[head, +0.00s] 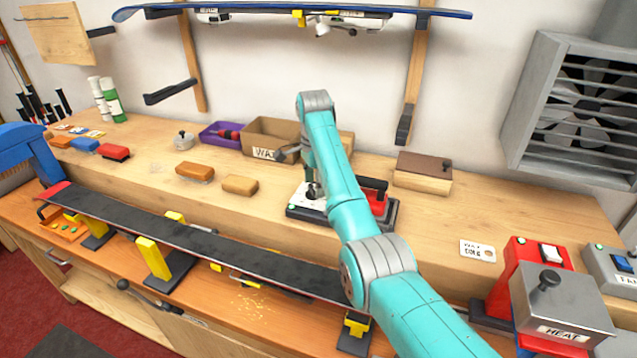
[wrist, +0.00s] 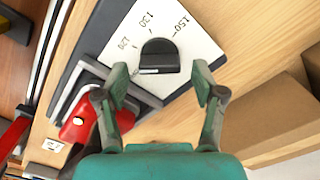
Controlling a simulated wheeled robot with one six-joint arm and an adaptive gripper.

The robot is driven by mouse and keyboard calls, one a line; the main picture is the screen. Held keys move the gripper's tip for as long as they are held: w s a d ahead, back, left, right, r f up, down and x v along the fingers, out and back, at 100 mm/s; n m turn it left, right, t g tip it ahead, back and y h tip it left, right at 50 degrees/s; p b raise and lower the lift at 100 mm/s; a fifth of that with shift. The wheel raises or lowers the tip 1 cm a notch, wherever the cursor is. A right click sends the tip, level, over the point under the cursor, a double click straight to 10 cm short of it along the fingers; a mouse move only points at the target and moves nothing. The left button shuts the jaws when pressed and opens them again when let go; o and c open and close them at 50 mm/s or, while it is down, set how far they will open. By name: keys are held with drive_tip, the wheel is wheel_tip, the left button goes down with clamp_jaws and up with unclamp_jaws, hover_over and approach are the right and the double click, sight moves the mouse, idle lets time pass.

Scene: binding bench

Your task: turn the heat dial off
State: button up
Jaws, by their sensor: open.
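The dial is a black round knob (wrist: 159,55) on a white plate (wrist: 125,30) printed with 120, 130 and 150. A pale line shows on the knob's lower edge; which mark it points to is unclear. My gripper (wrist: 162,83) is open, one finger on each side just below the knob in the wrist view, holding nothing. Any contact with the knob cannot be told. In the head view, the white plate (head: 302,203) sits on the bench below my arm, which hides part of it.
A red-handled iron (wrist: 90,112) lies beside the dial plate. Cardboard boxes (head: 270,132) and a wooden block (head: 422,182) stand nearby. A ski (head: 190,235) lies along the front. A metal box labelled HEAT (head: 560,300) stands at right.

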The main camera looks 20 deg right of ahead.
drive_tip(key=shift+f, duration=0.15)
drive_tip(key=shift+c, duration=0.3)
drive_tip(key=c, duration=1.1)
drive_tip(key=shift+n, duration=0.3)
drive_tip(key=n, duration=0.2)
drive_tip(key=shift+n, duration=0.3)
drive_tip(key=shift+w+a+n, duration=0.1)
drive_tip(key=shift+n, duration=1.9)
